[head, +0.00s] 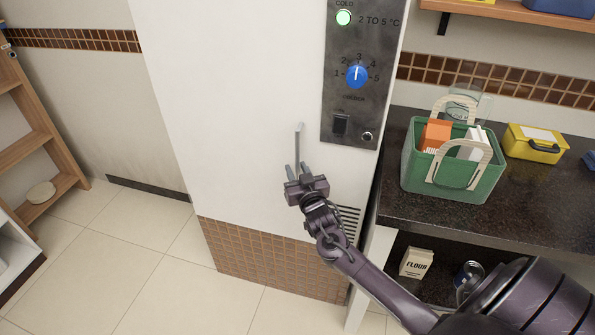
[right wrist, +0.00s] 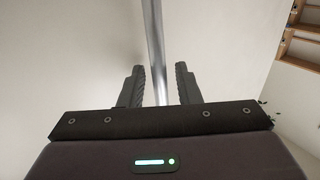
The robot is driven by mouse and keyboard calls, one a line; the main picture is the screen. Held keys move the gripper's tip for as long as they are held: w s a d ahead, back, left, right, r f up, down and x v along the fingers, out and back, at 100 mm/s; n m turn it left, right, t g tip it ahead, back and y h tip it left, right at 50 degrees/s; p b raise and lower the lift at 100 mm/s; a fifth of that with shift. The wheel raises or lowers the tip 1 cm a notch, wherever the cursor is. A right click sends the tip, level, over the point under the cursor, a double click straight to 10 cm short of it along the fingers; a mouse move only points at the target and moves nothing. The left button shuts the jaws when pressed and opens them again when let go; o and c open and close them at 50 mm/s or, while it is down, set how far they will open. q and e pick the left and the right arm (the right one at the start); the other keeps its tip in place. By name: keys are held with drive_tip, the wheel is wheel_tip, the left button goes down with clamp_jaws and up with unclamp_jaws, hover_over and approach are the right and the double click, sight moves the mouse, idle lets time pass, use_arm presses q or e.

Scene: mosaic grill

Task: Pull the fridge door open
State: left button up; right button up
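The white fridge door (head: 235,110) fills the middle of the head view and looks shut. Its upright metal bar handle (head: 299,143) stands on the door left of the control panel. My right gripper (head: 296,170) is at the handle's lower end. In the right wrist view the handle (right wrist: 156,45) runs between the two dark fingers of the right gripper (right wrist: 159,85). The fingers are apart, with a gap on each side of the bar, so the gripper is open around it. My left gripper is not in view.
A dark panel (head: 335,120) with a blue dial (head: 357,76) is right of the door. A dark counter (head: 400,205) on the right holds a green basket (head: 418,180) and a yellow box (head: 536,144). Wooden shelves (head: 45,150) stand far left. The tiled floor (head: 130,260) left of the fridge is clear.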

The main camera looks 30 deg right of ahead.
clamp_jaws()
drive_tip(key=shift+a, duration=0.1)
